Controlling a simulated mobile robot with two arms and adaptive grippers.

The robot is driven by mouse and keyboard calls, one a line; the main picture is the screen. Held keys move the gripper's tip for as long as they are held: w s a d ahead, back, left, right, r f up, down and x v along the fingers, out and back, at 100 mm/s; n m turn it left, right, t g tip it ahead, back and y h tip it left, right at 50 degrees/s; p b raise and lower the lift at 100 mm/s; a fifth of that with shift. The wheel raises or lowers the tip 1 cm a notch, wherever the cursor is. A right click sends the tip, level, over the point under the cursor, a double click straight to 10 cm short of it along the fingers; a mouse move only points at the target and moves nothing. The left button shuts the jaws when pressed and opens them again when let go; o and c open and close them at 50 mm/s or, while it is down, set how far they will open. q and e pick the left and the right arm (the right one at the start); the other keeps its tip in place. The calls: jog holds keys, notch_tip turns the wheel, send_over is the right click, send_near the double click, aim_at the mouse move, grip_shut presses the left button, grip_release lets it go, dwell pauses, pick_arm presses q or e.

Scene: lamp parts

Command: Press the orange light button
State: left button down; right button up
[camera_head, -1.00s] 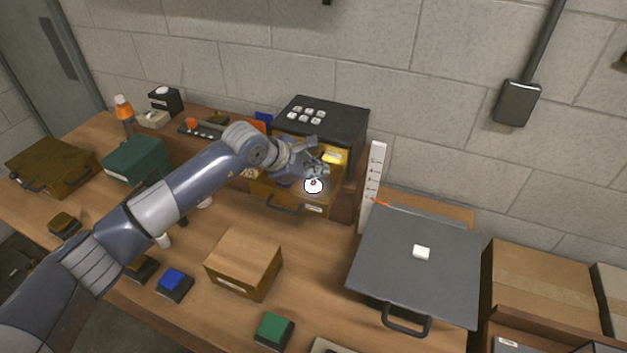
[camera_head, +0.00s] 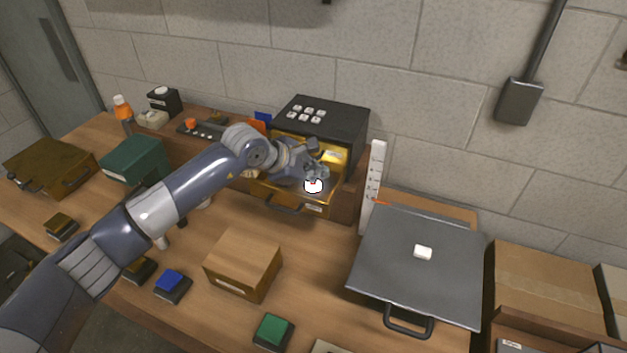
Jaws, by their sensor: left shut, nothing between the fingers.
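My left gripper (camera_head: 315,174) is shut and empty, pointing down over the open drawer (camera_head: 318,208) of a black box (camera_head: 325,118) with several white keys on top. A small white round thing (camera_head: 313,187) shows right at its fingertips; I cannot tell if they touch. The drawer's inside is lit yellow-gold, with a pale yellow block (camera_head: 333,156) at the back. A small orange button-like knob (camera_head: 190,123) stands on a dark panel at the back, left of my forearm, apart from the gripper. My right gripper is out of view.
Blue (camera_head: 170,281) and green (camera_head: 272,329) button boxes stand near the front edge, with a wooden box (camera_head: 243,264) between. A grey lidded case (camera_head: 417,265) is at right, beside a white upright scale (camera_head: 373,185).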

aim_at(315, 183)
pick_arm(q)
jog(key=shift+f+b, duration=0.3)
jog(key=shift+b, duration=0.05)
jog(key=shift+r, duration=0.15)
dwell(0.3)
jog(key=shift+r, duration=0.6)
jog(key=shift+r, duration=0.1)
notch_tip(315, 183, up, 6)
jog(key=shift+f+p, duration=0.1)
jog(key=shift+p, duration=0.6)
